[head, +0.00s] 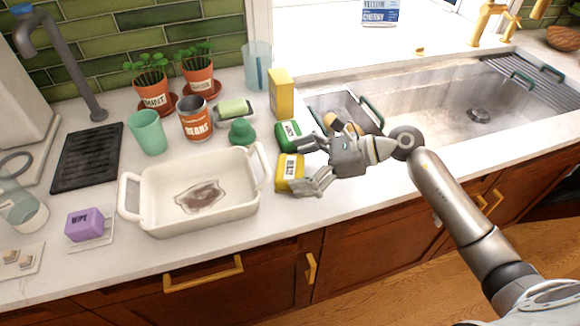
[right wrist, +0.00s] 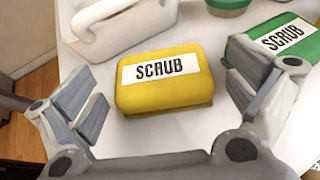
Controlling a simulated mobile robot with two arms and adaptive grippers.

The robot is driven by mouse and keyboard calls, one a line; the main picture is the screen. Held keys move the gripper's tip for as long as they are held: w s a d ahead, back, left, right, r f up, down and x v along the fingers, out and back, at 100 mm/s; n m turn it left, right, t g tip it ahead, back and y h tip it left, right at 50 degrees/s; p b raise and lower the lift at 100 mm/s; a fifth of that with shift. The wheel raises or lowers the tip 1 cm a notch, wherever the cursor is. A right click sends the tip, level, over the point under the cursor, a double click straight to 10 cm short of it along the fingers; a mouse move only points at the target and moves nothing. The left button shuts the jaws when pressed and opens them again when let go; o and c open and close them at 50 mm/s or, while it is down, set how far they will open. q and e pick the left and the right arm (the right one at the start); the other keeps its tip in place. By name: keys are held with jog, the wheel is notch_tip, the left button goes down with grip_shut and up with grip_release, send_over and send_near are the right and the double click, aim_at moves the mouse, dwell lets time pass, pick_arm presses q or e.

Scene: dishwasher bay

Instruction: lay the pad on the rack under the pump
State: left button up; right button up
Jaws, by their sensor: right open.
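A yellow pad (head: 290,172) marked SCRUB lies on the counter just right of the white dish. It also shows in the right wrist view (right wrist: 165,90). My right gripper (head: 308,163) is open, with its fingers apart on either side of the yellow pad in the wrist view and nothing between them held. A green pad (head: 288,136) marked SCRUB lies behind the yellow one, and a purple block (head: 85,224) marked WIPE sits on a pale tile at left. A black slatted rack (head: 87,158) lies bare at left, beside the grey curved pump spout (head: 62,60). My left gripper is not seen.
The white dish (head: 150,222) with a brown stain stands between the yellow pad and the black rack. A teal cup (head: 147,132), a beans can (head: 195,120), a green lump (head: 242,131) and potted herbs (head: 149,90) stand behind. The sink (head: 440,105) is at right.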

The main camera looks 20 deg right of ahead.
jog(key=shift+w+a+f, duration=0.1)
jog(key=shift+w+a, duration=0.05)
jog(key=shift+a, duration=0.2)
jog(key=shift+d, duration=0.1)
jog(key=shift+c, duration=0.4)
jog(key=c, duration=0.9)
